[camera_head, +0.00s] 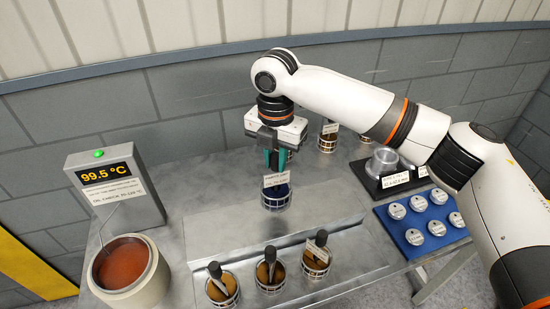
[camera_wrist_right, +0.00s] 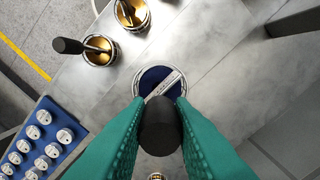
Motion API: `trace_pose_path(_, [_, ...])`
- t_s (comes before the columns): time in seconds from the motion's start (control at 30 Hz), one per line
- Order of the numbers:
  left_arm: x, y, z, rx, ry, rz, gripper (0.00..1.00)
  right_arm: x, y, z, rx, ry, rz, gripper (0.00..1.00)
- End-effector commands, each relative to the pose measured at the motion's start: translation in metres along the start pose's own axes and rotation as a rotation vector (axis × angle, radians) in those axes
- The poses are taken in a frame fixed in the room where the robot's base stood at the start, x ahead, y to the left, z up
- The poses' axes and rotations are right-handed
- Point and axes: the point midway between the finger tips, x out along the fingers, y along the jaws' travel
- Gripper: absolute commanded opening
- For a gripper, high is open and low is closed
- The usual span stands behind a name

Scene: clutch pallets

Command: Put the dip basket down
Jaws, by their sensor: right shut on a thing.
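The dip basket (camera_head: 276,201) is a small wire basket with a dark blue disc inside and a white label. My right gripper (camera_head: 275,158), with teal fingers, is above it and shut on its black handle. In the right wrist view the handle's black knob (camera_wrist_right: 160,125) sits between the fingers, with the basket's rim (camera_wrist_right: 161,69) below it. The basket is upright over the grey bench (camera_head: 180,200), behind the front row of baskets; I cannot tell whether its bottom touches the surface. My left gripper is not in view.
Three handled baskets with amber contents (camera_head: 269,274) stand in front. Another basket (camera_head: 327,140) is behind. At left are a round oil pot (camera_head: 125,268) and a 99.5 °C display (camera_head: 106,173). At right are a blue tray (camera_head: 413,252) of several tins and a black stand (camera_head: 373,182).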

Motion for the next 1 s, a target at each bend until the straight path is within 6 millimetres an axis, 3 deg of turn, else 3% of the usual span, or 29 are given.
trace_pose_path(0.37, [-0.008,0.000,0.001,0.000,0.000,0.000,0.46,0.024,-0.001,0.000,-0.002,0.003,-0.007,0.00])
trace_pose_path(0.67, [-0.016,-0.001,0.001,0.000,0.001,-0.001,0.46,0.055,-0.001,0.000,-0.001,0.002,-0.007,0.00])
trace_pose_path(1.0, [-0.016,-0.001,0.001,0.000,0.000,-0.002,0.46,0.058,-0.001,0.000,-0.002,0.003,-0.008,0.00])
